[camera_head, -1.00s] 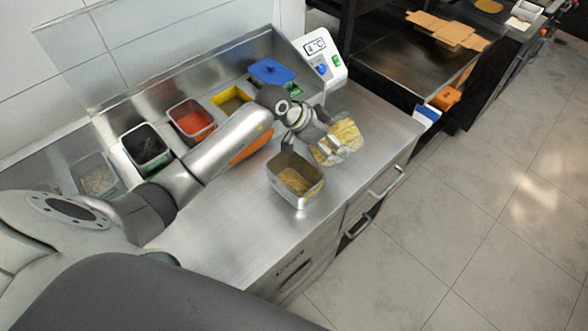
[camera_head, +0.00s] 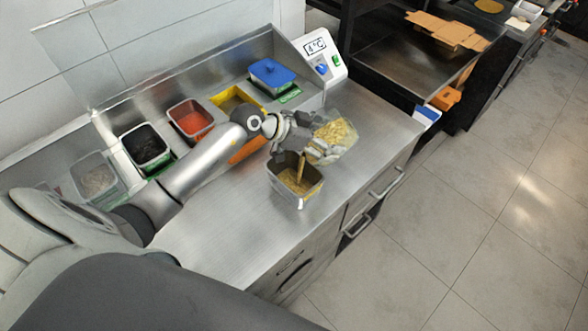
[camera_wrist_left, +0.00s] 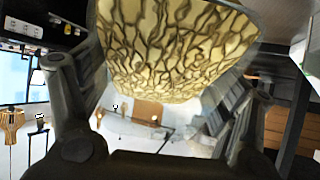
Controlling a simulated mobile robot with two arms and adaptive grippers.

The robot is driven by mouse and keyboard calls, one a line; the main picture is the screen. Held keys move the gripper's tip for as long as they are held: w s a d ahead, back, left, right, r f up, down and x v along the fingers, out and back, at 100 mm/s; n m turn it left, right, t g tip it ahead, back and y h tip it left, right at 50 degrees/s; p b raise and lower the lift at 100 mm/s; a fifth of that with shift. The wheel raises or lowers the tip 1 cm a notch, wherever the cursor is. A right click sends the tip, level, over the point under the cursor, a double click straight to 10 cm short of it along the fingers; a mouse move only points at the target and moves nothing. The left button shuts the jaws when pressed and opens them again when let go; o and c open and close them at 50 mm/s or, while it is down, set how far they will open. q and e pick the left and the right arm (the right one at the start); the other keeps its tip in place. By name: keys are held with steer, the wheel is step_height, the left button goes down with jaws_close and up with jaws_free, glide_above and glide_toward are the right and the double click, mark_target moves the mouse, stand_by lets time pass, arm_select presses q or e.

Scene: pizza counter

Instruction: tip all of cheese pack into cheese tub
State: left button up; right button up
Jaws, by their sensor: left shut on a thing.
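The cheese pack (camera_head: 336,133) is a clear bag with pale yellow shreds. My left gripper (camera_head: 318,150) is shut on it and holds it tilted above the right side of the cheese tub. The pack fills the upper middle of the left wrist view (camera_wrist_left: 175,45), between the two fingers. The cheese tub (camera_head: 287,198) is a steel box standing on the counter, with yellow shreds inside. A yellowish streak of cheese (camera_head: 302,168) shows between the pack and the tub. Plenty of cheese still shows in the pack. My right gripper is not in view.
Tubs with black (camera_head: 147,146), red (camera_head: 190,120) and yellow (camera_head: 230,100) contents sit in a row behind my left arm. A blue-lidded tub (camera_head: 272,73) stands beside the temperature display (camera_head: 319,50). The steel counter (camera_head: 215,225) is bare at front left.

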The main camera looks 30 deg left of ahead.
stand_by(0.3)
arm_select(q)
steer(key=shift+r, duration=0.2)
steer(key=shift+s+t+h, duration=0.1)
steer(key=shift+t+h, duration=0.2)
steer(key=shift+a+r, duration=0.1)
steer(key=shift+r, duration=0.05)
stand_by(0.4)
steer(key=shift+s+f, duration=0.1)
steer(key=shift+f, duration=0.1)
steer(key=shift+a+t+h, duration=0.15)
steer(key=shift+t+h, duration=0.15)
steer(key=shift+h, duration=0.1)
